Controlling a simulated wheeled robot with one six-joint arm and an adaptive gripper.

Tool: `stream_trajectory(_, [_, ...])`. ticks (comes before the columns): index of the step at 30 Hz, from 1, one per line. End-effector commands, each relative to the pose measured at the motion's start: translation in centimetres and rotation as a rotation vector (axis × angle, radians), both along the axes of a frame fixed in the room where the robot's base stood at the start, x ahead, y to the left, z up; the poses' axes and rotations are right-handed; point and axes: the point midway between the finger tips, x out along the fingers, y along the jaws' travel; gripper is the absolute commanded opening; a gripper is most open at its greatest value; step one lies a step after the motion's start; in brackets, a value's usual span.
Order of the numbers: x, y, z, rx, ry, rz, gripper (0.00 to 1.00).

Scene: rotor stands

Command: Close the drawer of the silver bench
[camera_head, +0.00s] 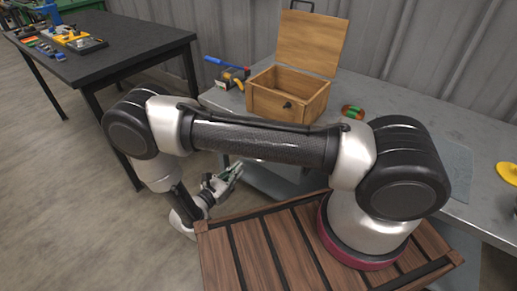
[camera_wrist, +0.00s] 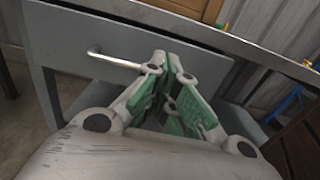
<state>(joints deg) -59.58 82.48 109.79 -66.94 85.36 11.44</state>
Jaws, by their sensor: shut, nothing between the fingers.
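The silver bench (camera_head: 440,135) stands on the right in the head view, and its top edge (camera_wrist: 245,45) crosses the upper wrist view. Its grey drawer front (camera_wrist: 75,35) fills the upper left of the wrist view, with a silver bar handle (camera_wrist: 115,60). How far the drawer stands out is hard to tell. My gripper (camera_head: 237,168) is low beside the bench's front edge, below the top. In the wrist view my gripper (camera_wrist: 168,62) is shut and empty, its tips just right of the handle's right end. I cannot tell whether they touch the drawer front.
An open wooden box (camera_head: 285,95) with a raised lid sits on the silver bench, beside a blue-handled tool (camera_head: 228,70) and a small red-green item (camera_head: 352,111). A dark table (camera_head: 110,45) with tools stands at the left. The floor between them is clear.

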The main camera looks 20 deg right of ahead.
Motion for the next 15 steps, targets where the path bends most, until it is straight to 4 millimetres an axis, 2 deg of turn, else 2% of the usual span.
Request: stream_trajectory(15, [6.0, -8.5, 0.0, 0.001, 0.005, -0.007, 0.0])
